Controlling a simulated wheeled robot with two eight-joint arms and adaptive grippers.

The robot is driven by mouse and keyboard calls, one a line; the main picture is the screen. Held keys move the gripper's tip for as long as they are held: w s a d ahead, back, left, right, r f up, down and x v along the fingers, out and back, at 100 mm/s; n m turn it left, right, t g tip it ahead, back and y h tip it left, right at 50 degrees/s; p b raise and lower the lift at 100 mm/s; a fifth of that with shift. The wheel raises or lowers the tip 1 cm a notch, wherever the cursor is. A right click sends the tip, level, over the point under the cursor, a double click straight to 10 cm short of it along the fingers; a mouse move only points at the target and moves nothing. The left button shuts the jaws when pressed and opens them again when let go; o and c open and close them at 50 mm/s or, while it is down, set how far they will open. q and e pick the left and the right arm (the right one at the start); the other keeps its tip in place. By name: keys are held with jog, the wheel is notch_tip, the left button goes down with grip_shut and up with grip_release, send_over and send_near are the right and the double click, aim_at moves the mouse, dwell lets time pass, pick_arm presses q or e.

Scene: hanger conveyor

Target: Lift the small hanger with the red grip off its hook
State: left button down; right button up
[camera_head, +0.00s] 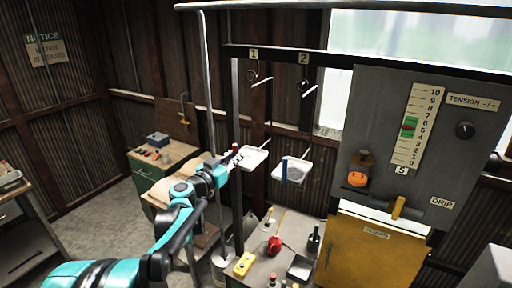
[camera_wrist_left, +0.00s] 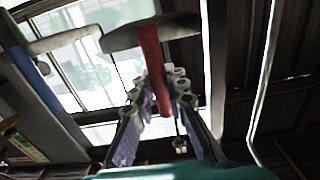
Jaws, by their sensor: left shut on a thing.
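The small hanger has a red grip (camera_head: 236,148) and a pale tray-like part (camera_head: 254,158), left of centre in the head view. My left gripper (camera_head: 233,160) is shut on the red grip. In the left wrist view the red grip (camera_wrist_left: 153,68) stands between the fingers of my left gripper (camera_wrist_left: 155,125), below a broad bar of the hanger. The hook (camera_head: 258,79) under label 1 is above it; I cannot tell whether the hanger still bears on its hook. My right gripper is out of view.
A similar hanger with a blue grip (camera_head: 284,171) hangs close on the right, under label 2. A grey panel (camera_head: 375,120) with a gauge and an orange-yellow cabinet (camera_head: 370,250) stand further right. A bench below holds a red item (camera_head: 275,244) and a dark bottle (camera_head: 314,240).

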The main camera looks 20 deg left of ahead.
pick_arm(q)
jog(key=shift+s+a+r, duration=0.1)
jog(key=shift+s, duration=1.5)
jog(key=s+f+b, duration=0.1)
jog(key=s+f, duration=0.2)
jog(key=s, duration=0.5)
jog(key=shift+a, duration=0.3)
dwell(0.7)
dwell(0.3)
